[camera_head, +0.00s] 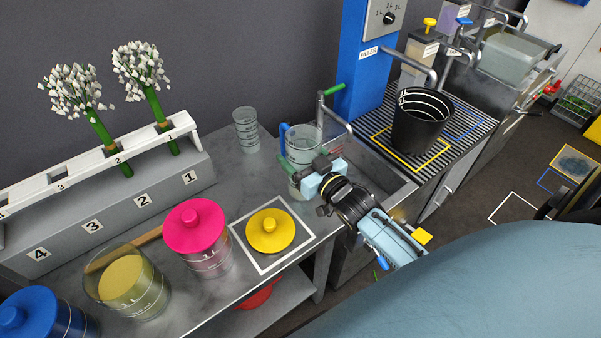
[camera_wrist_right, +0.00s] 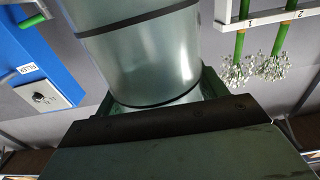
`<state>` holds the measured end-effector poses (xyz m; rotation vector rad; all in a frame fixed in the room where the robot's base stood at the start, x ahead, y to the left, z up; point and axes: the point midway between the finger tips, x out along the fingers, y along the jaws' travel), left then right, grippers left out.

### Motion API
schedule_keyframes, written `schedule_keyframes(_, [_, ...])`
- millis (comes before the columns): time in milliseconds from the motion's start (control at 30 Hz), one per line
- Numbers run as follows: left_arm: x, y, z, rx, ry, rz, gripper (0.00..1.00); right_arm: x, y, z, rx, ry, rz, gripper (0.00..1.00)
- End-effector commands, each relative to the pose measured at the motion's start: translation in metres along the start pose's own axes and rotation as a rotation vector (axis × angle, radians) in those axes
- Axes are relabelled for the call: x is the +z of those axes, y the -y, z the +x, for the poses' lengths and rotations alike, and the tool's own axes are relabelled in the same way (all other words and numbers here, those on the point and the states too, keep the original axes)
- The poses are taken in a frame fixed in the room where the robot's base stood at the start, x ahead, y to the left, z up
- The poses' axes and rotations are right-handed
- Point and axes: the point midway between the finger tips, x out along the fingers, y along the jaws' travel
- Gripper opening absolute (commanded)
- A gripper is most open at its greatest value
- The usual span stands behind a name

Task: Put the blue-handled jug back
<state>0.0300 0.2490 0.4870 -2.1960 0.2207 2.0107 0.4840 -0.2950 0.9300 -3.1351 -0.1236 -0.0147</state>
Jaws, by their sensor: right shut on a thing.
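The clear jug (camera_head: 303,146) with the blue handle (camera_head: 283,138) is upright at the right end of the grey counter, beside the sink edge. My right gripper (camera_head: 306,172) is shut on its lower body, coming in from the lower right. The jug (camera_wrist_right: 150,60) fills the middle of the right wrist view, between the fingers of my right gripper (camera_wrist_right: 155,105). I cannot tell whether its base touches the counter. My left gripper is not in view.
A clear beaker (camera_head: 246,130) stands just left of the jug. A tap (camera_head: 333,112) and the sink (camera_head: 377,172) are close on the right. A black bucket (camera_head: 421,124) stands on the grating.

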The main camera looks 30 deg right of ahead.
Motion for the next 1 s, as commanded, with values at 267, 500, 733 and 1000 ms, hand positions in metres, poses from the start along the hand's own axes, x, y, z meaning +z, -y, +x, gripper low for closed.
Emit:
schedule_keyframes(267, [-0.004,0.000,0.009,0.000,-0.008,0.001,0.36,0.030,0.000,0.001,0.000,-0.006,0.000,0.16])
schedule_keyframes(500, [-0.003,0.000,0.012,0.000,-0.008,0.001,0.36,0.044,0.000,0.001,-0.001,-0.008,-0.002,0.16])
schedule_keyframes(733, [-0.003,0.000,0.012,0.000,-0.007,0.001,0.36,0.045,0.000,0.001,-0.001,-0.008,-0.001,0.16])
schedule_keyframes(1000, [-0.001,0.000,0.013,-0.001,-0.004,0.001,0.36,0.048,0.000,0.000,0.000,-0.002,-0.001,0.93])
